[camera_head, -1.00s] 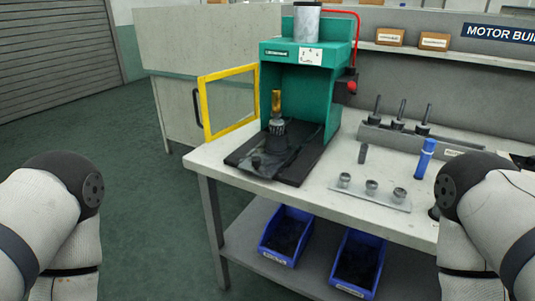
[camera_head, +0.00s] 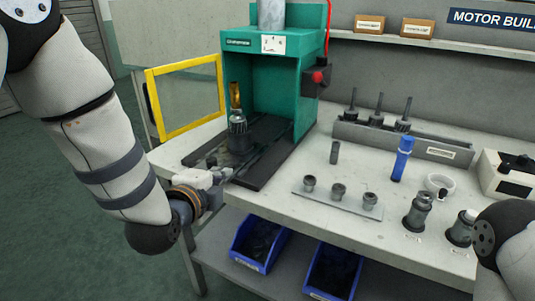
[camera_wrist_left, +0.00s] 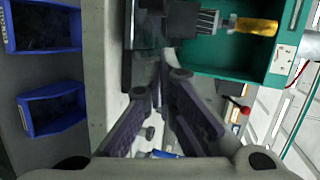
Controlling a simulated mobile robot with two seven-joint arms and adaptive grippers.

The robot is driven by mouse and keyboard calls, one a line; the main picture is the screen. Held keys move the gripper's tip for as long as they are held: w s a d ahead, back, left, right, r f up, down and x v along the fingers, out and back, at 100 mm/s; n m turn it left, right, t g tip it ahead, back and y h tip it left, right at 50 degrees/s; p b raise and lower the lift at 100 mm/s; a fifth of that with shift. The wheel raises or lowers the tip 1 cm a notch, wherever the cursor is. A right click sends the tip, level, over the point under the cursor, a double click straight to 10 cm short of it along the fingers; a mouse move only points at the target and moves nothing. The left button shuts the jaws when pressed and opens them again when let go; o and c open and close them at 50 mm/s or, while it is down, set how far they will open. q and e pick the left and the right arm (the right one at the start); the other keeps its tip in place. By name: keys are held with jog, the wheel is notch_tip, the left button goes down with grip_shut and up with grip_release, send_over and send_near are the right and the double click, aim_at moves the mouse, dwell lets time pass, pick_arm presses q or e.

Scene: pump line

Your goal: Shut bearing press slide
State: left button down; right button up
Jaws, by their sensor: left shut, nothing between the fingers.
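The green bearing press (camera_head: 265,95) stands at the left end of the bench. Its dark slide (camera_head: 262,172) sticks out of the press mouth toward the front edge. A toothed grey part (camera_head: 238,135) stands upright on the slide, below and in front of the gold ram (camera_head: 235,94). My left gripper (camera_head: 222,175) is shut and empty at the slide's front left. I cannot tell if it touches the slide. In the left wrist view, the fingers (camera_wrist_left: 160,85) lie below the toothed part (camera_wrist_left: 195,22) and the ram (camera_wrist_left: 255,27). My right gripper is out of view.
A yellow-framed guard door (camera_head: 187,95) stands open left of the press. Blue bins (camera_head: 258,240) sit on the lower shelf.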

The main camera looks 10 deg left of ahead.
pick_arm(q)
jog(key=b, duration=0.2)
send_near(243, 148)
jog(key=shift+w+f, duration=0.2)
jog(key=shift+f, duration=0.4)
jog(key=shift+w+f, duration=0.2)
jog(key=shift+f, duration=0.35)
jog(key=w, duration=0.4)
jog(key=shift+d+r, duration=0.1)
jog(key=shift+d, duration=0.05)
jog(key=shift+w+d+r, duration=0.1)
jog(key=shift+w+r, duration=0.05)
jog(key=shift+w, duration=0.25)
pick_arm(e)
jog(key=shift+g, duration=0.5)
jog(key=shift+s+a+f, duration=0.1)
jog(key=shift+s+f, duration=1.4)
pick_arm(q)
jog(key=shift+w, duration=0.1)
